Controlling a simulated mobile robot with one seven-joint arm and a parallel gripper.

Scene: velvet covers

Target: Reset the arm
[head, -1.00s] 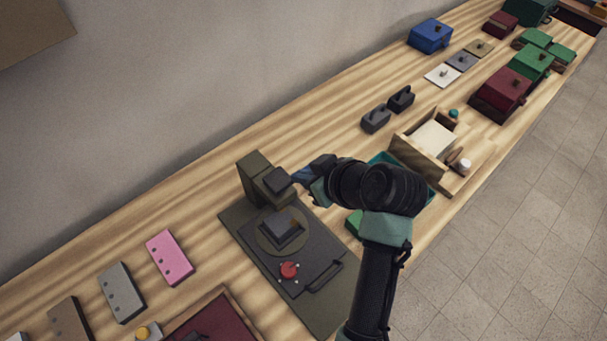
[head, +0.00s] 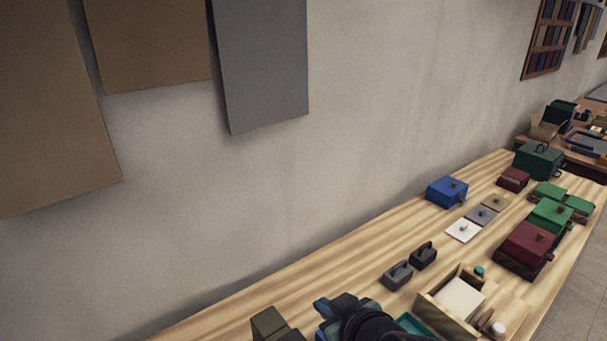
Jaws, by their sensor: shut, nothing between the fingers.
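My arm shows only in part, at the bottom edge of the head view, as dark rounded links with blue-teal parts. My gripper (head: 324,308) is at the left end of these links, above the wooden worktop (head: 235,318). It is shut with nothing held. It is close to the right of an olive block-shaped stand (head: 268,325), whose lower part is cut off by the frame. The rest of my arm is below the picture.
An open wooden box (head: 458,300) and a teal tray (head: 415,325) lie right of my arm. Two dark handled blocks (head: 398,276) stand behind. A blue box (head: 447,191), a maroon box (head: 529,245) and green boxes (head: 550,216) stand farther along. Boards (head: 262,65) hang on the wall.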

